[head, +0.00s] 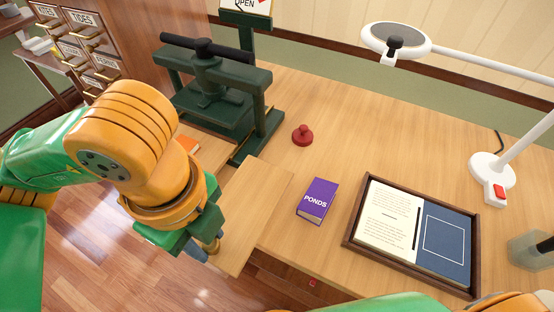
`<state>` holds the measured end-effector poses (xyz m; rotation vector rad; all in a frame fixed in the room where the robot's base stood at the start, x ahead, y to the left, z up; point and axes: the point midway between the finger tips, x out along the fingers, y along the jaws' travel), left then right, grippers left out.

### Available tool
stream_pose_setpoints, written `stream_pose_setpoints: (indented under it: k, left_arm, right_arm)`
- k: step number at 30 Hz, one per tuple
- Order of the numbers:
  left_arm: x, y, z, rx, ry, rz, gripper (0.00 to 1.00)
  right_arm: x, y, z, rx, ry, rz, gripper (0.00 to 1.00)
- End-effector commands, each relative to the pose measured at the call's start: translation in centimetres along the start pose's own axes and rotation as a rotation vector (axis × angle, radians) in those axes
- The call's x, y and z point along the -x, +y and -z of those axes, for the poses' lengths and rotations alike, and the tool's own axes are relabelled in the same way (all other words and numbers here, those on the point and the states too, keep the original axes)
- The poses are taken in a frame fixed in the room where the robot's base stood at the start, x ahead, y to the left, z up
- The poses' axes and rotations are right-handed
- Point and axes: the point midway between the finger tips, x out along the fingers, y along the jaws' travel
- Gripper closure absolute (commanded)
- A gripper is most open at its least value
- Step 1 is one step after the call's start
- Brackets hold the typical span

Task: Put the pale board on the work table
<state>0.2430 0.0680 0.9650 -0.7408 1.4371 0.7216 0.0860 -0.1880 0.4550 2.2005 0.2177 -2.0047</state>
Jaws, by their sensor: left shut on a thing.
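The pale board (253,212) is a flat, light wooden piece at the middle left of the head view. My left gripper (213,240) is shut on its left edge. The board's right part overlaps the front left edge of the work table (335,130) in the picture; I cannot tell whether it touches the tabletop. Its near left part hangs over the floor. The work table has a light wood top. My right gripper is not in view; only part of my right arm shows at the bottom right.
A purple book marked PONDS (317,201) lies right of the board. A dark-framed tray (350,240) with a page and a blue panel is further right. A green press (215,85), red knob (302,134) and white lamp (492,170) stand around. The table's back middle is clear.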

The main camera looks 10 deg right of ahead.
Motion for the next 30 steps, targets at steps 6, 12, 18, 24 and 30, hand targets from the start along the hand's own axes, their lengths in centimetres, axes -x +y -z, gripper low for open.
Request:
stream_pose_setpoints:
  k: [6, 12, 18, 24, 30]
  left_arm:
    - [-2.6, -6.8, 0.2, 0.005, 0.001, -0.009, 1.00]
    - [-7.6, -11.0, 0.1, 0.002, -0.002, -0.006, 1.00]
    - [-10.4, -12.6, 0.1, 0.002, -0.001, -0.007, 1.00]
    - [-12.6, -12.6, 0.1, 0.000, -0.002, -0.002, 1.00]
    - [-12.8, -12.6, 0.1, 0.000, -0.002, -0.001, 1.00]
  right_arm:
    - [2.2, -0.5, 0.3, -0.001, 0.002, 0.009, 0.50]
    - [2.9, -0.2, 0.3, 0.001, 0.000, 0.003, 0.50]
    - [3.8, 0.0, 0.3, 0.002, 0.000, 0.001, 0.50]
    - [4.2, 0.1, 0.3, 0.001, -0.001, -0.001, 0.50]
    - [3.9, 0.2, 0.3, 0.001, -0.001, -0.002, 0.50]
